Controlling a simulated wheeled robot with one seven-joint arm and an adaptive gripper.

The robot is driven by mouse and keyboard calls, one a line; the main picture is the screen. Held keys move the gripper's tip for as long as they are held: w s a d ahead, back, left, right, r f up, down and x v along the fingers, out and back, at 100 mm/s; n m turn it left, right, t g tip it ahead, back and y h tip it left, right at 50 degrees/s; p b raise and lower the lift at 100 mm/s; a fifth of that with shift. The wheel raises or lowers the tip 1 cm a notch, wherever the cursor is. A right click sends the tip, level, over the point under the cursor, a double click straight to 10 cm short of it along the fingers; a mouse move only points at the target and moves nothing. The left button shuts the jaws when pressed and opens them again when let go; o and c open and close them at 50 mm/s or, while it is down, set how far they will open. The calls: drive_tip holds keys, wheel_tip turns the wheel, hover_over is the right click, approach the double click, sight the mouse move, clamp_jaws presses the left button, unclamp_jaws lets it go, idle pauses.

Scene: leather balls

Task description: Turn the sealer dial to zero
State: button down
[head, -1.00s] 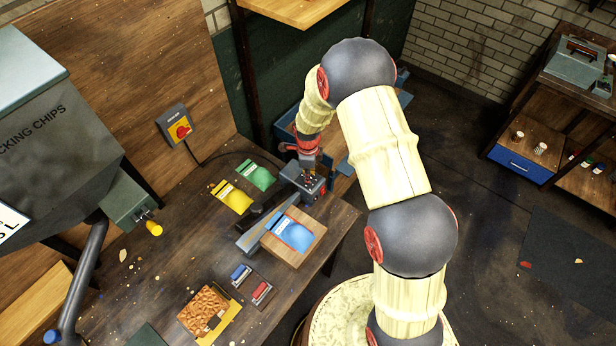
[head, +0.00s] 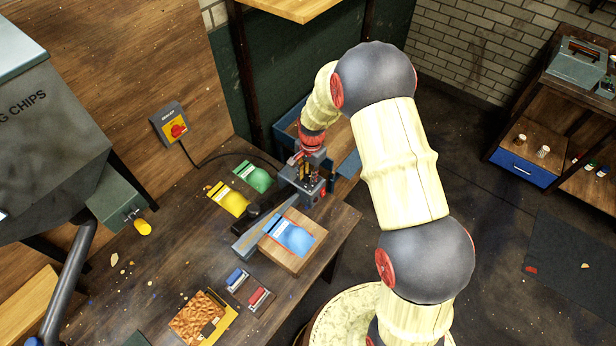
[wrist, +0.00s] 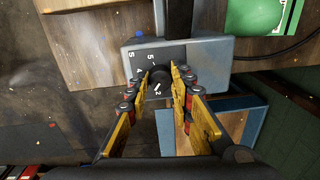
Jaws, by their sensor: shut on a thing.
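The sealer is a grey box with a long arm. It stands near the back right of the bench in the head view, and its grey top (wrist: 215,52) fills the upper middle of the wrist view. The dark round dial (wrist: 160,84) sits on a black face with white numbers; a 4 and a 2 can be made out. My gripper (wrist: 161,74) is shut on the dial, one yellow finger on each side. In the head view my gripper (head: 311,168) points down onto the sealer. The fingers hide part of the scale, and I cannot read the setting surely.
A wooden block (head: 288,258) with a blue packet (head: 292,236) stands in front of the sealer. Yellow (head: 229,199) and green (head: 254,177) packets lie to its left. A blue-edged bin (head: 287,122) is behind. A switch box (head: 170,124) hangs on the wall.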

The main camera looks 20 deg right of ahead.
drive_tip(key=n+b, duration=0.2)
drive_tip(key=n, duration=0.4)
drive_tip(key=shift+w, duration=0.1)
drive_tip(key=n+b, duration=0.1)
drive_tip(key=n, duration=0.5)
drive_tip(key=shift+n+g+b, duration=0.3)
drive_tip(key=shift+n+b, duration=0.05)
drive_tip(key=shift+n, duration=0.05)
drive_tip(key=n+b, duration=0.1)
drive_tip(key=n, duration=0.5)
drive_tip(key=shift+w, duration=0.1)
drive_tip(key=n, duration=0.6)
drive_tip(key=shift+g, duration=0.3)
drive_tip(key=shift+n, duration=0.4)
drive_tip(key=c, duration=1.6)
unclamp_jaws()
drive_tip(key=shift+o, duration=0.2)
